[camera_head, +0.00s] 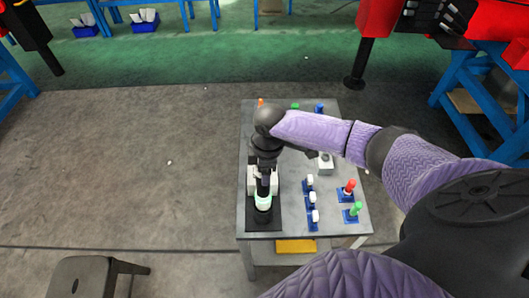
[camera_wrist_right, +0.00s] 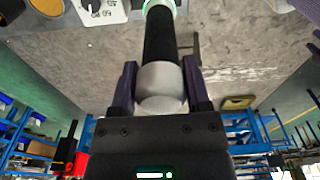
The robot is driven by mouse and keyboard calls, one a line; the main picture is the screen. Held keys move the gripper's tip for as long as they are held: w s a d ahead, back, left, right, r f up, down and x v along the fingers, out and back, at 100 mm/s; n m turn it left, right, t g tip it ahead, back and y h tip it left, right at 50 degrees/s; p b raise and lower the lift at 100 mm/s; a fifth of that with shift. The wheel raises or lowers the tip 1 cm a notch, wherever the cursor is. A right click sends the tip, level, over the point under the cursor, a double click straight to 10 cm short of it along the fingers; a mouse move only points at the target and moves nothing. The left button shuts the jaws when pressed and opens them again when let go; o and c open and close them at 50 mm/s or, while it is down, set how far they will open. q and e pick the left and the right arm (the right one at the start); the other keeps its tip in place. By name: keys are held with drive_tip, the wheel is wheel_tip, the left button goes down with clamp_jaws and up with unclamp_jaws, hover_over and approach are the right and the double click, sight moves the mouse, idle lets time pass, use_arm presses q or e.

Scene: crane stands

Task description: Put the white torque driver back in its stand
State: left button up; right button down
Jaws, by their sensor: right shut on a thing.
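My right gripper (camera_head: 264,176) reaches over the left part of the grey work table. It is shut on the white torque driver (camera_head: 263,202). In the right wrist view a white part of the driver (camera_wrist_right: 161,84) sits between the two fingers, and a black shaft runs away from it to a white end with a green ring. A white block (camera_head: 251,181) on a black base (camera_head: 273,225) stands under the gripper, partly hidden by it. I cannot tell whether the driver touches this stand. My left gripper is not in view.
The grey table (camera_head: 290,228) carries small blue holders with white tops (camera_head: 311,201), a red-topped piece (camera_head: 348,188), a green-topped piece (camera_head: 355,211) and a white box (camera_head: 326,164). A dark stool (camera_head: 83,276) stands at front left. The floor left of the table is mostly clear.

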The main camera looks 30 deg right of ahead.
drive_tip(key=shift+f+b, duration=1.2)
drive_tip(key=shift+f, duration=0.6)
unclamp_jaws()
wheel_tip(320, 180, up, 5)
drive_tip(key=p, duration=0.5)
drive_tip(key=shift+s+d+r+p, duration=0.1)
drive_tip(key=shift+r+p, duration=0.05)
drive_tip(key=shift+p, duration=0.2)
